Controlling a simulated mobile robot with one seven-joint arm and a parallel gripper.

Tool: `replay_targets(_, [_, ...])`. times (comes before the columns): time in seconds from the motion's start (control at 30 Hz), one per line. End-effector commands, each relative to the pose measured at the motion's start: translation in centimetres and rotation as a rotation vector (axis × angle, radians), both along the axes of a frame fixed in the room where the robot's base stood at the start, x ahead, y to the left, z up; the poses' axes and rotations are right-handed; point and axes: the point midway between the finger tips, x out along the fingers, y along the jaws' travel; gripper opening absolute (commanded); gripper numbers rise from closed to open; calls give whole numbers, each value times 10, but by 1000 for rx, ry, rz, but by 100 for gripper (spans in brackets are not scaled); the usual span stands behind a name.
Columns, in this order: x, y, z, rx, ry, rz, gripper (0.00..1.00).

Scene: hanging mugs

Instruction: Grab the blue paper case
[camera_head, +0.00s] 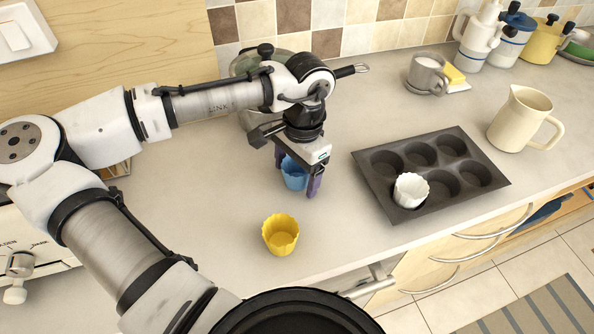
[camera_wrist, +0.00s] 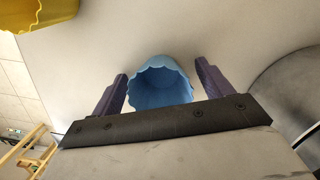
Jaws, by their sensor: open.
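The blue paper case (camera_head: 293,176) stands on the counter under my gripper, with a scalloped rim. It also shows in the wrist view (camera_wrist: 160,84), between the two purple fingers. My gripper (camera_head: 297,186) points down, and its fingers are open, one on each side of the case. In the wrist view my gripper (camera_wrist: 160,80) shows a gap between each finger and the case. Part of the case is hidden by the gripper in the head view.
A yellow paper case (camera_head: 281,236) stands in front. A dark muffin tray (camera_head: 455,207) to the right holds a white paper case (camera_head: 410,190). A cream pitcher (camera_head: 519,119) and a grey cup (camera_head: 427,74) stand further back. A pot (camera_head: 246,64) is behind my gripper.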

Motion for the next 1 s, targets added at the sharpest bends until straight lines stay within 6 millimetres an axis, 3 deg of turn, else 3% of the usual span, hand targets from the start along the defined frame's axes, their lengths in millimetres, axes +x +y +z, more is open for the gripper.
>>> replay_targets(0.1, [0,0,0,0,0,0,77])
replay_targets(0.47, [0,0,0,1,-1,0,31])
replay_targets(1.0, [0,0,1,0,0,0,27])
